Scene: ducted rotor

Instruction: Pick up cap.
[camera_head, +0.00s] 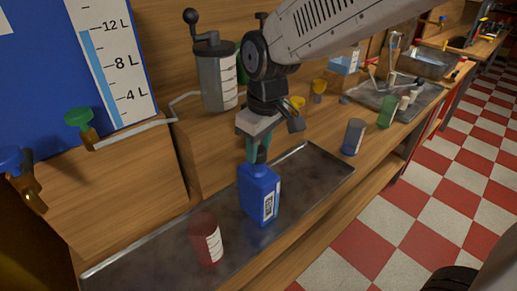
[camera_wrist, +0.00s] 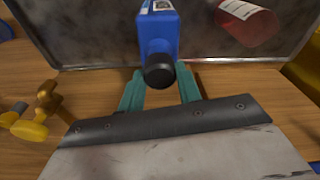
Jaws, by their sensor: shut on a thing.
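A blue bottle (camera_head: 257,197) with a white label stands upright on the metal tray. My gripper (camera_head: 257,158) points down at the top of the bottle. In the wrist view, the bottle's black cap (camera_wrist: 159,71) sits between the teal fingers of my gripper (camera_wrist: 160,82), which are shut on it. The blue bottle (camera_wrist: 158,30) shows just beyond the cap. In the head view the cap is hidden by the fingers. I see no gap between cap and bottle.
A red translucent cup (camera_head: 206,240) stands on the metal tray (camera_head: 160,255) to the left of the bottle. A pipe with a green valve handle (camera_head: 78,116) is at left.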

